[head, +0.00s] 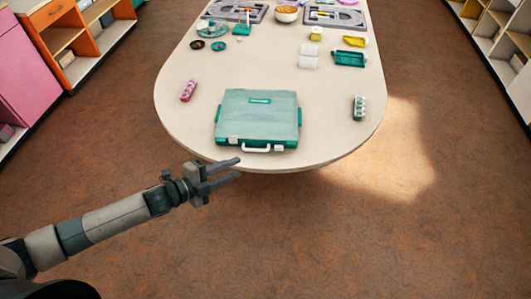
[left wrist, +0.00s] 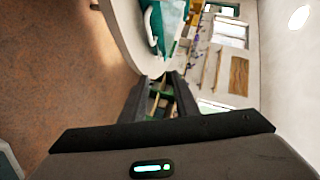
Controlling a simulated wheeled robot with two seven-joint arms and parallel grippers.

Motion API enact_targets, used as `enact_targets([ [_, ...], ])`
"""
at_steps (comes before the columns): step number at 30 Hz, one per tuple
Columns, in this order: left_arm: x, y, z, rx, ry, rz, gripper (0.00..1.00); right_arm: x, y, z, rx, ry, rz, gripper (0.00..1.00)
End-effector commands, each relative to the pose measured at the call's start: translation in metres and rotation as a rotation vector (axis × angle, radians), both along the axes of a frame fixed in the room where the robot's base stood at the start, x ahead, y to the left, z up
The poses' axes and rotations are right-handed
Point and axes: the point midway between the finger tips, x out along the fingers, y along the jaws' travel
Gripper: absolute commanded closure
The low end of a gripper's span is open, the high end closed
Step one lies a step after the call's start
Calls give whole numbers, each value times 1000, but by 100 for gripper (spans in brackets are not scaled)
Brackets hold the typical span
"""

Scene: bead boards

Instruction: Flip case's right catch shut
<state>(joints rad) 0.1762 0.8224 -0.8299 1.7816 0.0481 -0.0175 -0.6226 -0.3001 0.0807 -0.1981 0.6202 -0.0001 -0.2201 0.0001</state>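The closed teal case (head: 258,112) lies flat near the table's front edge, its white handle (head: 257,150) facing me. The case's right catch (head: 279,148) is a small white piece right of the handle; it sits lower than the left catch (head: 233,140). I cannot tell its exact angle. My left gripper (head: 239,168) is open and empty, just off the table's front edge, left of the handle and apart from the case. In the left wrist view, the case (left wrist: 170,22) shows beyond the open fingers (left wrist: 163,80). My right gripper is not in view.
The pale table (head: 185,120) has a rounded front end. A pink bead holder (head: 188,91) lies left of the case and a green-and-white one (head: 359,107) right of it. Trays, a bowl (head: 286,14) and a teal bin (head: 350,58) stand farther back. Floor around is clear.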

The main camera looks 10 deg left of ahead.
Motion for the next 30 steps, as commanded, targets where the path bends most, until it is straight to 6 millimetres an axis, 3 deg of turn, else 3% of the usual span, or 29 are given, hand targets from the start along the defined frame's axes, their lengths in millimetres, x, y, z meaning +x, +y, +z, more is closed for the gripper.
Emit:
enact_targets([
  [14,5,-4,-1,3,-2,1,72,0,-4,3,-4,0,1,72],
  [20,19,-17,-5,2,-3,0,72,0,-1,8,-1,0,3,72],
  [30,61,-53,-20,2,-3,1,72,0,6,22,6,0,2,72],
])
